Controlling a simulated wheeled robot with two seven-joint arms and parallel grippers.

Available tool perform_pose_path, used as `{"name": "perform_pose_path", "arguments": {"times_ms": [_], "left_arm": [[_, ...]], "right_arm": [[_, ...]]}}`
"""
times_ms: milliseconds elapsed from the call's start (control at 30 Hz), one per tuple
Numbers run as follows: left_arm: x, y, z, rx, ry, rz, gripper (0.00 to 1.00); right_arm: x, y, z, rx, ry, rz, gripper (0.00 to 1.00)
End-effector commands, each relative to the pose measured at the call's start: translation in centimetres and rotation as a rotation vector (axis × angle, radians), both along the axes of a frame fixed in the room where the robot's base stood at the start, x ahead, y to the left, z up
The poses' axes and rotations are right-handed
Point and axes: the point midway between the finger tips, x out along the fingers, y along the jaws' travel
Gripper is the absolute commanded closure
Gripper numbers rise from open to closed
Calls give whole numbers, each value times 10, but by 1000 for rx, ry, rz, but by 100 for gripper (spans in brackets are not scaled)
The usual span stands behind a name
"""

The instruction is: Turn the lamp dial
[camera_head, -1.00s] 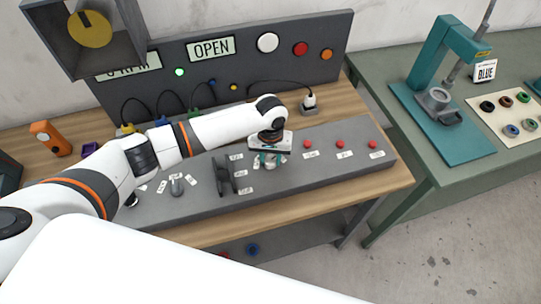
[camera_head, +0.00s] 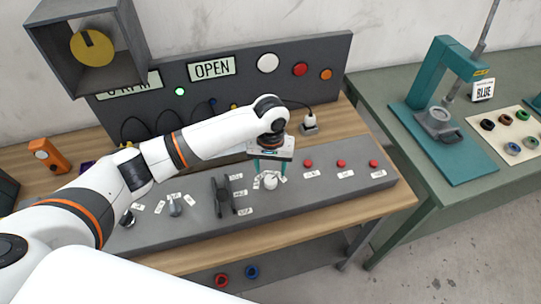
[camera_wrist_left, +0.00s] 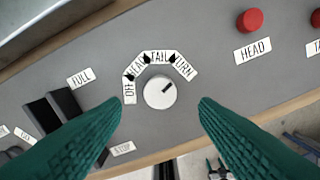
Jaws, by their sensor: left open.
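The lamp dial is a round white knob (camera_head: 270,182) on the sloped grey control panel (camera_head: 330,187). In the left wrist view the dial (camera_wrist_left: 160,92) has a dark pointer mark aimed up and right, toward the TURN label (camera_wrist_left: 184,68). Labels reading OFF (camera_wrist_left: 129,93), HEAD (partly hidden) and TAIL (camera_wrist_left: 158,57) arc around it. My left gripper (camera_head: 270,168) is open, with teal fingers on either side of the dial, apart from it. The left wrist view shows the gripper (camera_wrist_left: 161,102) wide and empty, with the dial between the fingertips. My right gripper does not show.
A black lever (camera_head: 223,196) stands left of the dial. Red buttons, including the HEAD one (camera_wrist_left: 250,20), sit to the right. A small grey toggle (camera_head: 175,207) is further left. A teal press (camera_head: 450,120) stands on the right table.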

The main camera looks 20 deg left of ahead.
Motion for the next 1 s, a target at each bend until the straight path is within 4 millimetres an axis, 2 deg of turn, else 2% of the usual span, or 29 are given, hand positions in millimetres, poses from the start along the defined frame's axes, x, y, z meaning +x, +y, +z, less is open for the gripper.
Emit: {"name": "perform_pose_path", "arguments": {"times_ms": [200,400,1000], "left_arm": [[1,0,42,-1,-5,-1,45],[0,0,62,-1,-2,0,45],[0,0,65,0,0,0,45]], "right_arm": [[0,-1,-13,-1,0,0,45],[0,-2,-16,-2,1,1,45],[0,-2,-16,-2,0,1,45]]}}
